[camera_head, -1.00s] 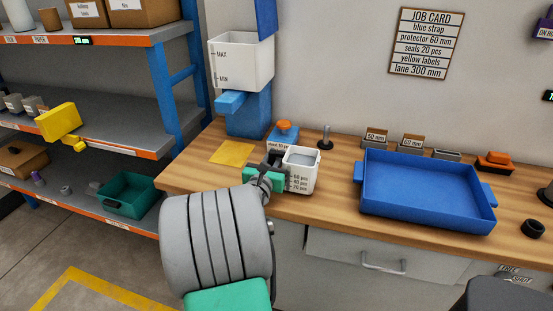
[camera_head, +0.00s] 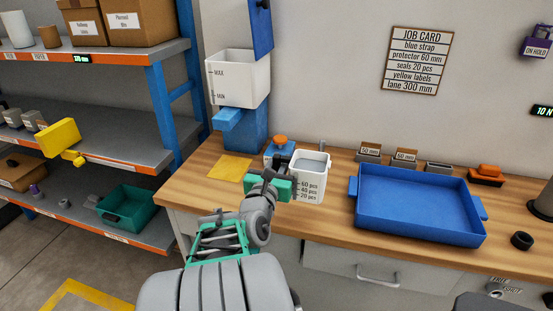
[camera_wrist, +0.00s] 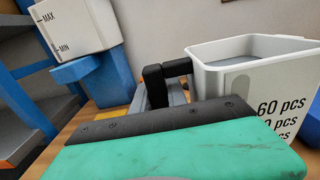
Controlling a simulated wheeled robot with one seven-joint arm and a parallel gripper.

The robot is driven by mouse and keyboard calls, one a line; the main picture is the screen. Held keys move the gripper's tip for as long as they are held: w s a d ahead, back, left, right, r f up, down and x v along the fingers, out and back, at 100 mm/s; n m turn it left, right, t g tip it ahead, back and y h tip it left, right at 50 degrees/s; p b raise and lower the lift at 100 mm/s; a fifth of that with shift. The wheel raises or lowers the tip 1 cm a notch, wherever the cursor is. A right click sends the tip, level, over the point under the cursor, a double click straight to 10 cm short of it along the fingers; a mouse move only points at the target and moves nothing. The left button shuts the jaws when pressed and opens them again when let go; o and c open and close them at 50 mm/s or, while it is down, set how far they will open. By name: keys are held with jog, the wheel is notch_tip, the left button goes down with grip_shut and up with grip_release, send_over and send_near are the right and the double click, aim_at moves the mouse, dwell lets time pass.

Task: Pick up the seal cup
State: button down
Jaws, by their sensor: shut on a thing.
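The seal cup (camera_head: 311,180) is a white, square, open-topped cup with marks for 20, 40 and 60 pcs. In the wrist view the cup (camera_wrist: 245,88) stands large and upright on the right, with grey contents or interior visible at its top. My gripper (camera_head: 284,166) is at the cup's left side, shut on it. In the wrist view its dark fingers (camera_wrist: 166,78) are close together beside the cup's left wall; the exact contact is partly hidden. The cup appears raised a little above the wooden bench.
A blue tray (camera_head: 418,205) lies to the right on the bench (camera_head: 190,190). A white dispenser bin (camera_head: 238,78) on a blue stand is behind left. A blue block with an orange knob (camera_head: 280,140) and a thin post (camera_head: 322,145) stand just behind the cup. A yellow sheet (camera_head: 230,168) lies left.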

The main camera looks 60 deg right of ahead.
aim_at(290, 164)
jog(key=shift+s+a+r+p, duration=0.4)
jog(key=shift+s+a+r, duration=0.2)
jog(key=shift+s+a, duration=0.25)
jog(key=shift+s+a+r+p, duration=0.45)
jog(key=shift+s+a+r, duration=0.1)
jog(key=shift+s+a, duration=0.3)
jog(key=shift+s+a+r+p, duration=0.4)
jog(key=shift+s+a+r, duration=0.2)
jog(key=shift+s+a, duration=0.25)
jog(key=c, duration=1.9)
grip_release()
jog(key=shift+c, duration=0.2)
grip_shut()
grip_release()
grip_shut()
jog(key=shift+w, duration=0.1)
